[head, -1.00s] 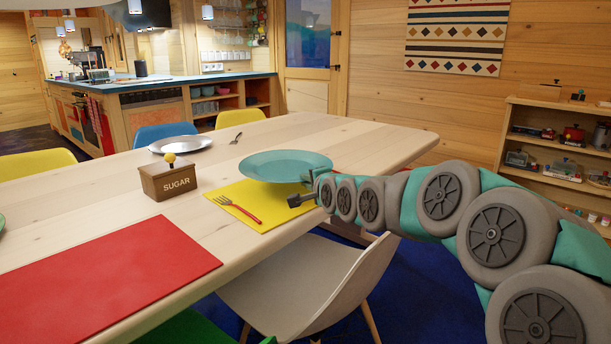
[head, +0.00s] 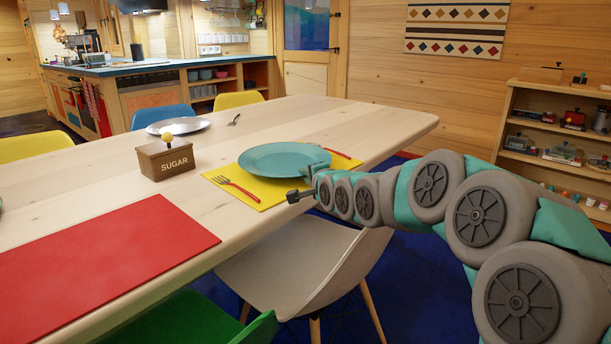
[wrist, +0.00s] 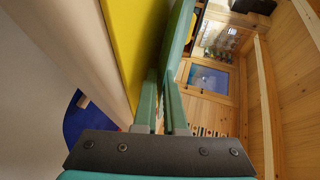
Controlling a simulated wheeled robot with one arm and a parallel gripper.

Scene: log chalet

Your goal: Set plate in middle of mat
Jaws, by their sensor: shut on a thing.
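The teal plate (head: 284,157) is over the yellow mat (head: 263,192) on the wooden table, covering much of its back part. My gripper (head: 306,180) is shut on the plate's near right rim. In the wrist view the plate (wrist: 181,38) shows edge-on between my fingertips (wrist: 165,80), beside the yellow mat (wrist: 130,45). A gap shows between plate and mat there; I cannot tell if they touch farther off. A red-handled fork (head: 236,188) lies on the mat's left side. A red-handled utensil (head: 341,153) shows just right of the plate.
A sugar box (head: 166,161) stands left of the mat. A red mat (head: 100,255) lies at the near left. A grey plate (head: 178,126) and a spoon (head: 234,119) lie farther back. A white chair (head: 300,262) stands at the table's near edge, below my arm.

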